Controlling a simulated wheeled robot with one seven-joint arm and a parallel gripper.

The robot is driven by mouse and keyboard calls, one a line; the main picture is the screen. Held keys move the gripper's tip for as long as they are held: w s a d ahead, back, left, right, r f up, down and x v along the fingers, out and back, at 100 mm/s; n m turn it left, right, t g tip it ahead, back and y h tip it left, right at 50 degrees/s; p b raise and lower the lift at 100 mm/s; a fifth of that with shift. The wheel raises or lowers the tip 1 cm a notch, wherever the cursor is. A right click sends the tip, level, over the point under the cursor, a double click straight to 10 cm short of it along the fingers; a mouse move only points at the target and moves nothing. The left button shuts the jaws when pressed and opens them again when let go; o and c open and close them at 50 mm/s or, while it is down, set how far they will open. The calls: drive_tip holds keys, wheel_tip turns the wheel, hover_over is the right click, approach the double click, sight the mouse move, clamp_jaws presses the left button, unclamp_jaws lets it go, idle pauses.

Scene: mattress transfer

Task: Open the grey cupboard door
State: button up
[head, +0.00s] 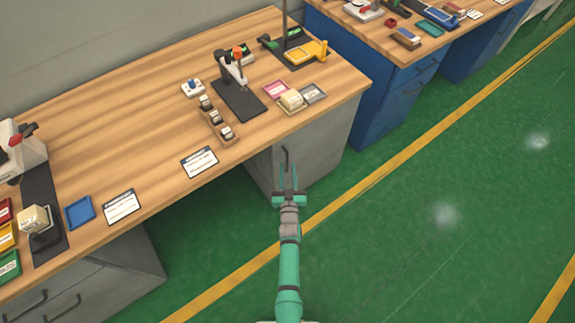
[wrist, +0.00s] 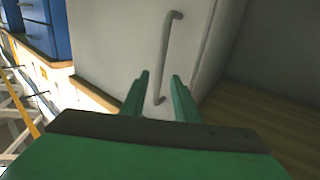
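The grey cupboard door (head: 312,142) is under the right end of the long wooden bench and looks shut. Its dark bar handle (head: 285,156) is near the door's left edge. In the wrist view the door (wrist: 115,45) fills the upper middle, and the handle (wrist: 166,55) runs lengthwise ahead of the fingers. My gripper (head: 288,172) is in front of the door at the handle. In the wrist view my gripper (wrist: 159,92) is open, with one end of the handle showing between its fingertips. I cannot tell whether the fingers touch the handle.
The wooden bench top (head: 130,100) overhangs the cupboard and carries small trays, cards and devices. A blue cabinet (head: 385,105) stands to the right. Green floor (head: 400,230) with a yellow line is clear in front of the door.

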drive_tip(key=shift+w, duration=1.3)
clamp_jaws()
